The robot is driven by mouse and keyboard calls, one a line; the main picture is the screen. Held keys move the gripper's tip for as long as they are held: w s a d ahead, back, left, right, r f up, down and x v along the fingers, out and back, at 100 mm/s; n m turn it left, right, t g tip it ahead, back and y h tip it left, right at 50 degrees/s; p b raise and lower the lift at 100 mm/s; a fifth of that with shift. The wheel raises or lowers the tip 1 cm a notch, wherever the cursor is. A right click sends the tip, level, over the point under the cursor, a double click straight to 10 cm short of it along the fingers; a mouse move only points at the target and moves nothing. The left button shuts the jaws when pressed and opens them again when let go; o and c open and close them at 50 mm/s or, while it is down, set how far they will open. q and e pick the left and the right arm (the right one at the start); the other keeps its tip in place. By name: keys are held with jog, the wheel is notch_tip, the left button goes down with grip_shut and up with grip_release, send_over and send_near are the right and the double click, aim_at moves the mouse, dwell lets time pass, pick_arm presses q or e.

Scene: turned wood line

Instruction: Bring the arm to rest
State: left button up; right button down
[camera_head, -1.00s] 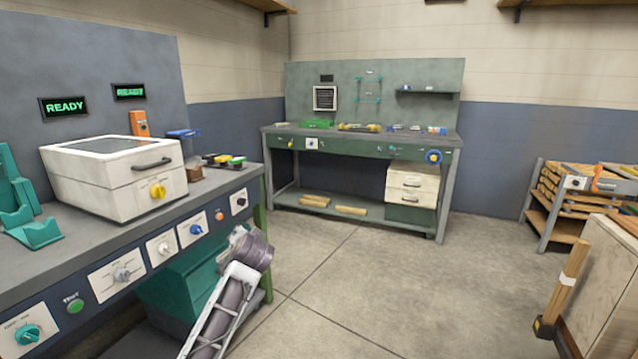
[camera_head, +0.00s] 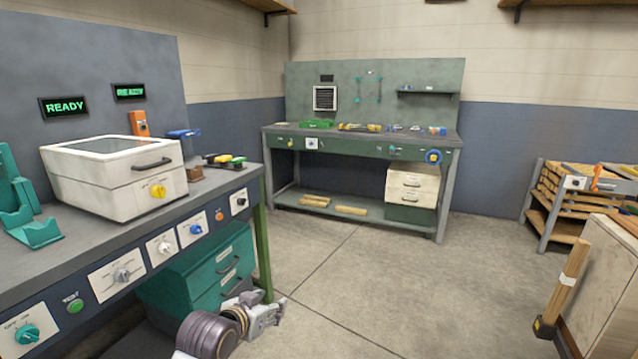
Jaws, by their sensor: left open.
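My left arm comes in low at the bottom left of the head view, with its dark wrist joint near the bottom edge. My left gripper (camera_head: 266,314) hangs low in front of the teal drawer cabinet (camera_head: 200,270) under the left bench, over the floor. It is open and I see nothing held in it; its fingers are small in the picture. Whether it touches the cabinet I cannot tell. My right gripper is out of view.
The left bench (camera_head: 70,268) bears a white lidded box (camera_head: 115,180), a teal stand (camera_head: 25,215) and a front panel of knobs. A green workbench (camera_head: 345,148) stands at the back. A wood rack (camera_head: 570,190) and a mallet (camera_head: 562,290) are at right. The middle floor is clear.

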pick_arm(q)
jog(key=s+a+f+n+g+y+p, duration=0.1)
jog(key=s+a+f+g+p, duration=0.25)
jog(key=s+f+p, duration=1.05)
jog(key=s+a+f+n+g+y+p, duration=0.1)
jog(key=s+a+f+g+p, duration=0.35)
jog(key=s+f, duration=1.35)
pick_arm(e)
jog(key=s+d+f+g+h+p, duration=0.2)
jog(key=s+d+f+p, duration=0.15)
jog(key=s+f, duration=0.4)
pick_arm(q)
jog(key=s+a+r+g+p, duration=0.1)
jog(key=s+a+p, duration=0.1)
jog(key=s+p, duration=0.7)
jog(key=s+a+r+g+y+p, duration=0.1)
jog(key=s+a+p, duration=0.2)
jog(key=s+p, duration=0.6)
jog(key=shift+a+r+p, duration=0.15)
jog(key=shift+a+p, duration=0.05)
jog(key=shift+p, duration=0.4)
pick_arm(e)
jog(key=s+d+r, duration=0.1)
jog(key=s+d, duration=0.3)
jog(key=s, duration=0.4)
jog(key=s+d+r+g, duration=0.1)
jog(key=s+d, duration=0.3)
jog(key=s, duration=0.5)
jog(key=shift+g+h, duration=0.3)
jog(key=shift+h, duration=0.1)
